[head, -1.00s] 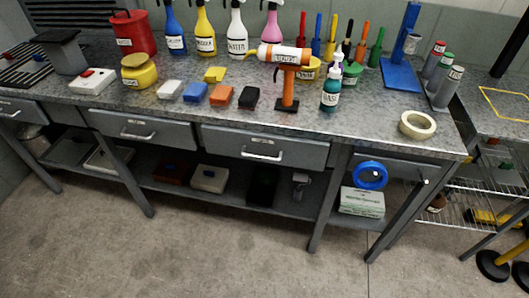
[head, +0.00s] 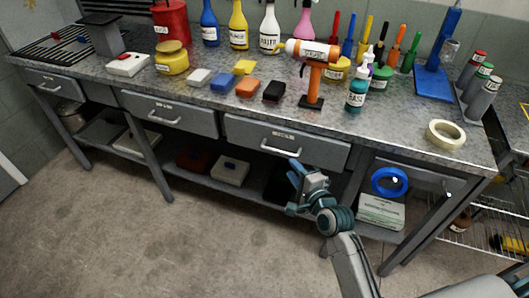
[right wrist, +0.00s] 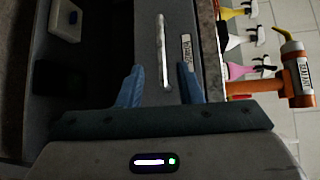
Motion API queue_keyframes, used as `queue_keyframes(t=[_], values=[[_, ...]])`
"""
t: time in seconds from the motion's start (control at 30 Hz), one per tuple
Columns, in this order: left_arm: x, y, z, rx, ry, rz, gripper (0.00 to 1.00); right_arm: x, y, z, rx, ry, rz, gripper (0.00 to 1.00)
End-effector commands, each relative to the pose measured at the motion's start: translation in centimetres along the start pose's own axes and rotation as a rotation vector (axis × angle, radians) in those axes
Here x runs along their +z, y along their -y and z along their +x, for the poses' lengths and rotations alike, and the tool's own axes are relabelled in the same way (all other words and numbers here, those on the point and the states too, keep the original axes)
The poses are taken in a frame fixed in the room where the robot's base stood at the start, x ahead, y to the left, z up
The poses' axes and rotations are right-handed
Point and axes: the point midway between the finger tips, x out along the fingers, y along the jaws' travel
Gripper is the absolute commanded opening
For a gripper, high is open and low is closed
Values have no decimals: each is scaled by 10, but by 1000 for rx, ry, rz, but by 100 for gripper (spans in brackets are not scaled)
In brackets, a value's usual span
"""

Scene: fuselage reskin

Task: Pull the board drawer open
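Closed drawers run along the front of the grey workbench. The one nearest my right gripper is the wide middle-right drawer (head: 315,150), with a silver bar handle (head: 281,149) and a small label too blurred to read surely. My right gripper (head: 293,188) is open and empty, just below and in front of that handle. In the right wrist view the handle (right wrist: 162,50) shows between the two blue fingers (right wrist: 160,82), apart from both. I cannot tell how deep it sits between them. My left gripper is not in view.
Other closed drawers are at the middle left (head: 170,112) and far left (head: 52,84). A blue tape roll (head: 389,181) is at the right bay above a pale box (head: 381,211). The floor in front is clear.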

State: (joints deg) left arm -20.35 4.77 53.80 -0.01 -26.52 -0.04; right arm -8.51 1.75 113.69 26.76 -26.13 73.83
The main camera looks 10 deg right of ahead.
Motion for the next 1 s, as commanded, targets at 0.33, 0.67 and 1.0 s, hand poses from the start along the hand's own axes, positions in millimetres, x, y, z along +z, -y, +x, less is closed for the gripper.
queue_keyframes(t=[0.33, 0.67, 1.0], values=[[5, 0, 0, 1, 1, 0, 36, 1, 4, 50, -5, 1, 7, 33], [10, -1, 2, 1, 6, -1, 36, 0, 3, 99, -4, 0, 5, 33], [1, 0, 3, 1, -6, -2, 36, 0, 2, 107, -3, 0, 4, 33]])
